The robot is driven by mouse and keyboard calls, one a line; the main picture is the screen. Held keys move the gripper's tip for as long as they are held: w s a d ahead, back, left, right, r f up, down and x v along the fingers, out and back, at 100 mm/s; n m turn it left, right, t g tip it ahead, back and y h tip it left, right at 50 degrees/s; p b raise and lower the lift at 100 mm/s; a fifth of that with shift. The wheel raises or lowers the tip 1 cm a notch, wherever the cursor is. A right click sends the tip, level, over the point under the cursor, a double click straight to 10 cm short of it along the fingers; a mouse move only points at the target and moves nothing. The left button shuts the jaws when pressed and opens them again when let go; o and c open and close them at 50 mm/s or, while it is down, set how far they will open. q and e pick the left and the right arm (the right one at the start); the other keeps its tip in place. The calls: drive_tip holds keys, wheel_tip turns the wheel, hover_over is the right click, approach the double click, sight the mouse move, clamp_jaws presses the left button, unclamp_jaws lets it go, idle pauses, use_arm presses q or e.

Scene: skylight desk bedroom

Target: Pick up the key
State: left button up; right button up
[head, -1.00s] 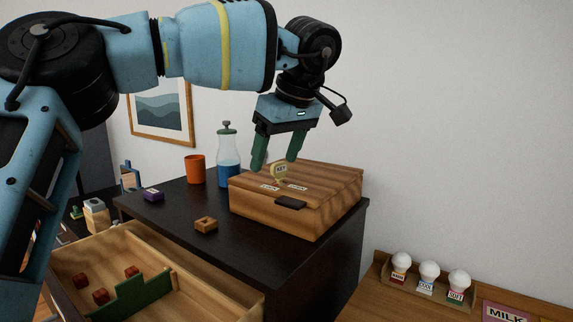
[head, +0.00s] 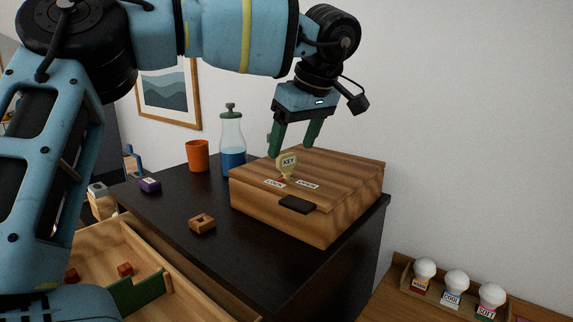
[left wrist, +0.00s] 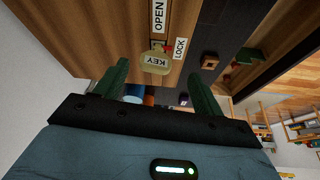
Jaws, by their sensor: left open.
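My left gripper (head: 293,152) is open, with green fingers pointing down just above and behind the key. In the left wrist view the key (left wrist: 156,62) shows beyond and between the spread fingers (left wrist: 160,85), and nothing is visibly held. My right gripper is not in view.
The box stands on a black cabinet (head: 165,212). A glass bottle of blue liquid (head: 233,150), an orange cup (head: 197,155), a purple block (head: 150,185) and a wooden square ring (head: 202,224) stand left of it. An open drawer (head: 195,292) is below. Light bulbs (head: 452,278) stand at lower right.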

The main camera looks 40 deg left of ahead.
sight(288, 155)
use_arm(q)
drive_tip(key=shift+w+a+p+x, duration=0.15)
drive_tip(key=shift+p+x, duration=0.2)
drive_tip(key=shift+x, duration=1.05)
drive_tip(key=shift+w+a+p+x, duration=0.15)
drive_tip(key=shift+p+x, duration=0.15)
drive_tip(key=shift+x, duration=1.1)
drive_tip(key=shift+r, duration=0.1)
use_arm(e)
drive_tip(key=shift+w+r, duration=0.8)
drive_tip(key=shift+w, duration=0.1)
use_arm(q)
drive_tip(key=shift+c, duration=0.4)
drive_tip(key=c, duration=1)
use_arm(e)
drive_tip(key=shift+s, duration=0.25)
